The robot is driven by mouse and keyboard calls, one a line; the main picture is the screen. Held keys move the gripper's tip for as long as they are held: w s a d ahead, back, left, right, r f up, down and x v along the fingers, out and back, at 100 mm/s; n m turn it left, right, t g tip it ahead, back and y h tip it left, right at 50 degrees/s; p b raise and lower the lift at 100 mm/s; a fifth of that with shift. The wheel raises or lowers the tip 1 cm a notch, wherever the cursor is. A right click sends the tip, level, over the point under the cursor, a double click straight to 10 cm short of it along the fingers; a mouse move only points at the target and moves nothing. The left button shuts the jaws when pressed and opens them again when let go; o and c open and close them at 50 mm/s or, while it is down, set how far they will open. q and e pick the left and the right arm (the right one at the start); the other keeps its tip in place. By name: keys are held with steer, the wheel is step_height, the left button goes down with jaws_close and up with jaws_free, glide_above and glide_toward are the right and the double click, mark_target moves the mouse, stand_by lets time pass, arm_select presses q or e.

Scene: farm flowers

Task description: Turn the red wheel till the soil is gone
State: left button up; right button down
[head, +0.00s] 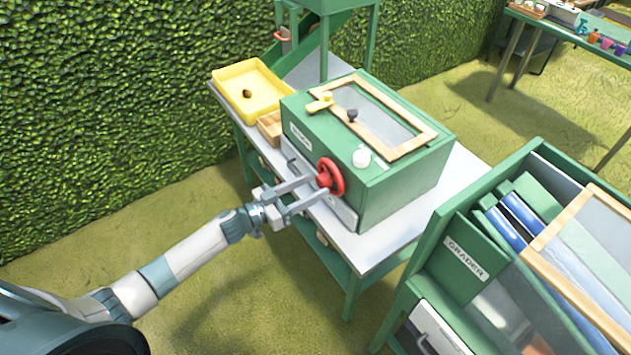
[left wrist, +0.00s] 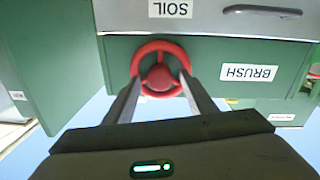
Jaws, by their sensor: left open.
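The red wheel (head: 330,177) is on the front of the green machine (head: 405,186), which stands on a grey-topped table. It also shows in the left wrist view (left wrist: 160,69), upside down, near the labels BRUSH (left wrist: 249,73) and SOIL (left wrist: 170,9). My left gripper (head: 304,194) is open, its two fingers reaching to the wheel, one on each side of its hub. I cannot tell whether they touch the rim. A yellow piece (head: 320,103) and a dark lump (head: 352,115) show at the machine's framed top window. No soil can be made out clearly. My right gripper is out of view.
A yellow tray (head: 275,83) with a brown lump (head: 247,93) stands behind a small wooden box (head: 270,127) left of the machine. A green GRADER unit (head: 466,259) stands close on the right. A hedge (head: 90,120) lines the back. Grass is open in front.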

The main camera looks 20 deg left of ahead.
arm_select(q)
steer(key=shift+x, duration=0.8)
steer(key=c, duration=1)
steer(key=shift+c, duration=0.2)
